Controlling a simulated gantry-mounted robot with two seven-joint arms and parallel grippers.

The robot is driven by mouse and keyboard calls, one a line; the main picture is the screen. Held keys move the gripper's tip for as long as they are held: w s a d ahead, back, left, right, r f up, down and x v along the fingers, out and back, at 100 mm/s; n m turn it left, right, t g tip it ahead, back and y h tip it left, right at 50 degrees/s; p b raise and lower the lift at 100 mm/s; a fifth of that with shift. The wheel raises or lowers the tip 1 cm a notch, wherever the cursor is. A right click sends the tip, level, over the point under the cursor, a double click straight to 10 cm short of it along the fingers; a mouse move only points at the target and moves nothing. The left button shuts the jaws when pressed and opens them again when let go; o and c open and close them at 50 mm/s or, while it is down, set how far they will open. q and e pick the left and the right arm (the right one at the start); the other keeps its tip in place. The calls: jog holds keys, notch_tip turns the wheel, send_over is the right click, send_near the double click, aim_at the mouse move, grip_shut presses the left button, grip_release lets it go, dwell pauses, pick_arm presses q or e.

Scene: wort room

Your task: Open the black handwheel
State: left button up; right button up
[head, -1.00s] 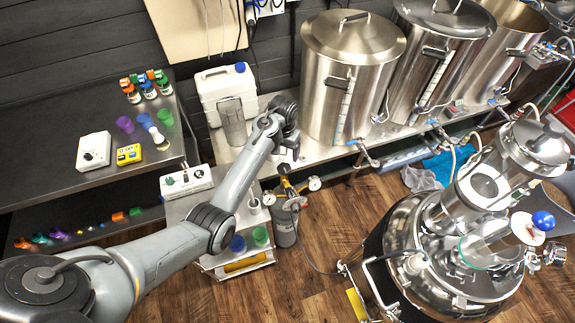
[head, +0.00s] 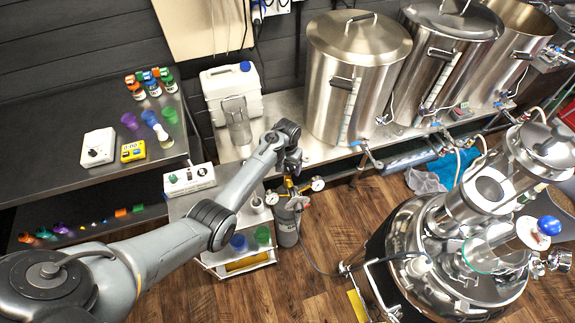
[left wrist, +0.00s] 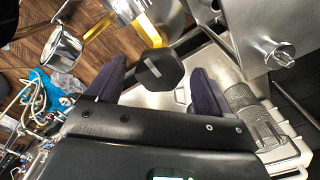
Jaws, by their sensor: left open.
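The black handwheel (left wrist: 160,72) is a dark faceted knob with a pale mark on its face. It shows in the left wrist view on the brass-yellow regulator fitting. My left gripper (head: 291,172) is open, with one dark finger on each side of the handwheel and gaps visible between. I cannot tell whether the handwheel is fully at fingertip depth. In the head view the gripper hangs just above the brass regulator (head: 290,188) on the grey gas cylinder (head: 286,228), and the handwheel is hidden or too small to make out. My right gripper is not in view.
Round gauges (head: 318,184) flank the regulator. A small cart (head: 212,258) with cups stands left of the cylinder. The steel bench (head: 322,152) with large kettles (head: 350,90) is behind. A steel vessel (head: 445,250) stands to the right, with open wooden floor between.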

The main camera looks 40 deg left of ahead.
pick_arm(q)
jog(key=c, duration=1)
jog(key=shift+c, duration=0.2)
